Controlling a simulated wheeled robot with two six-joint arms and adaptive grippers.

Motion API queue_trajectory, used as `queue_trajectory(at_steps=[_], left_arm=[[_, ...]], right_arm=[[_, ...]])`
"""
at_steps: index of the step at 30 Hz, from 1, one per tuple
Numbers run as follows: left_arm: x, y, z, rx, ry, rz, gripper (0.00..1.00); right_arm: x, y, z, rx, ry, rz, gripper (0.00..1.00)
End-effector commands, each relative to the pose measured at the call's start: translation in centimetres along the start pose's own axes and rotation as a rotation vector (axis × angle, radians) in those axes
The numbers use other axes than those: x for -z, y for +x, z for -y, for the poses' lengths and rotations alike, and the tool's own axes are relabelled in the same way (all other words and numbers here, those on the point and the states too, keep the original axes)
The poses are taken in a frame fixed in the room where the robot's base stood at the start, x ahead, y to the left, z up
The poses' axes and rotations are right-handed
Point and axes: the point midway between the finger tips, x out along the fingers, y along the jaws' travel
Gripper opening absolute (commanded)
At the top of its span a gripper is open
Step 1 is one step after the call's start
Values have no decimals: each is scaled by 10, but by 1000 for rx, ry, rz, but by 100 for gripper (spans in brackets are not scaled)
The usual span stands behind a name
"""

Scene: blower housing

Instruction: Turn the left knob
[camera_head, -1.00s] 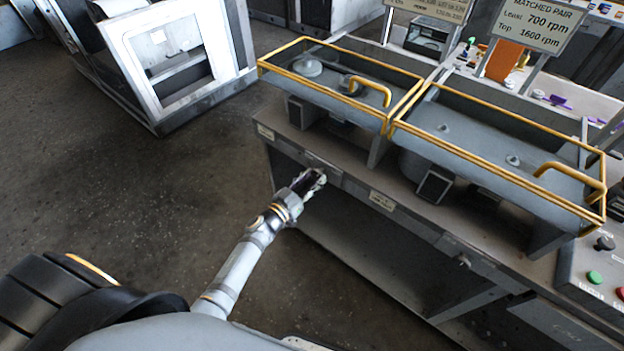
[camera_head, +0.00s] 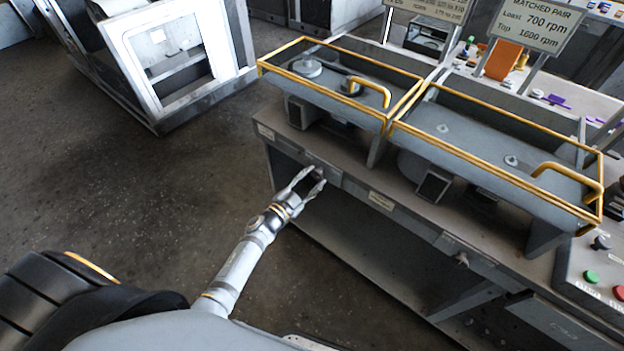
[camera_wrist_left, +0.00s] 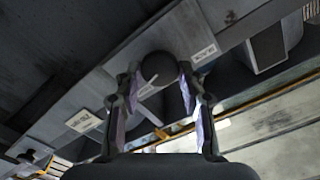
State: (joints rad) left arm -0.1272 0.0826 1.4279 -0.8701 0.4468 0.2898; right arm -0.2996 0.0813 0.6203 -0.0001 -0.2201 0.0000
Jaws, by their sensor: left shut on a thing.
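The left knob (camera_head: 317,174) is a dark round knob on the front panel of the grey bench. It shows larger in the left wrist view (camera_wrist_left: 158,68), with a pale pointer line beside it. My left gripper (camera_head: 311,181) is shut on this knob, one finger on each side, as the left wrist view (camera_wrist_left: 160,79) shows. The fingers partly hide the knob in the head view. A second knob (camera_head: 462,260) sits farther right on the same panel, apart from my gripper. My right gripper is not in view.
Two yellow-railed guards (camera_head: 447,148) with yellow handles stand on the bench above the panel. A control box (camera_head: 597,270) with green and red buttons is at the right. A white-framed machine (camera_head: 165,60) stands at the back left. The floor between is clear.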

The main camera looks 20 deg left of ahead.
Motion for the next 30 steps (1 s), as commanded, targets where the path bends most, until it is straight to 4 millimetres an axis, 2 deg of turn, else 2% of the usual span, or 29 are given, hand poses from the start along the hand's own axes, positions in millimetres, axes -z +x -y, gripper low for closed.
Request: queue_trajectory(at_steps=[12, 30], left_arm=[[0, 0, -1, 0, 216, 1, 8], [-1, 0, -1, -1, 258, 1, 8]], right_arm=[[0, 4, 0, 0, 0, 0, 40], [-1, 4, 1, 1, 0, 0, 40]])
